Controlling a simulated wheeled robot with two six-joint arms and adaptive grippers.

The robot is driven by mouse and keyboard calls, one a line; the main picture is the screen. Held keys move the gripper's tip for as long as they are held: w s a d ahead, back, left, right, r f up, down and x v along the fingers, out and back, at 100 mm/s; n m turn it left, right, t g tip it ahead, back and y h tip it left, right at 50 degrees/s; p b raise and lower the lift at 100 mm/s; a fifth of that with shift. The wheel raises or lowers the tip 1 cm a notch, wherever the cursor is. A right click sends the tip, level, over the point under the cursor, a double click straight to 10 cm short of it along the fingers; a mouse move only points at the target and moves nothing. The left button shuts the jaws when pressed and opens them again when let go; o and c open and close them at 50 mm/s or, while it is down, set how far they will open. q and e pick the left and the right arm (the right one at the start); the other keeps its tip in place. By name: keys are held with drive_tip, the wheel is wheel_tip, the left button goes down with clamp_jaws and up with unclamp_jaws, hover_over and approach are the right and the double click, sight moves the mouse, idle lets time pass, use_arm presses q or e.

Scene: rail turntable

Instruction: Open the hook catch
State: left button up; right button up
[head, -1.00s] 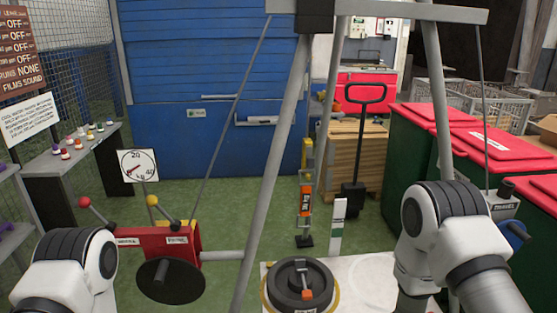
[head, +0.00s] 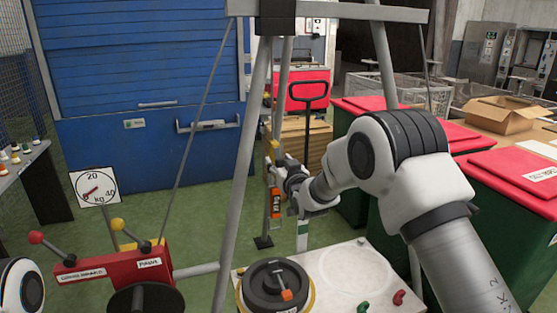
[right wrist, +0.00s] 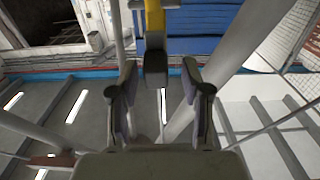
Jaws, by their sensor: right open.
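A hanging hook assembly hangs under the tripod frame, with a yellow upper part (head: 275,150) and an orange part (head: 276,203) below. The hook catch itself is too small to make out. My right gripper (head: 277,172) is at the assembly, between its yellow and orange parts, and partly covers it. In the right wrist view my right gripper (right wrist: 156,85) is open. A yellow bar with a dark end (right wrist: 155,45) shows between and beyond its fingers; contact cannot be told. My left gripper is out of view.
A dark round weight (head: 262,271) with an orange-tipped part sits on a white-topped stand (head: 335,258). Tripod legs (head: 242,170) flank the hanging assembly. A red winch box (head: 85,271) and dial (head: 94,187) are left. Red-lidded green bins (head: 510,200) stand right.

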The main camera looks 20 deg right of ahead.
drive_tip(key=shift+w+d, duration=0.1)
drive_tip(key=shift+d, duration=0.15)
drive_tip(key=shift+a, duration=0.1)
clamp_jaws()
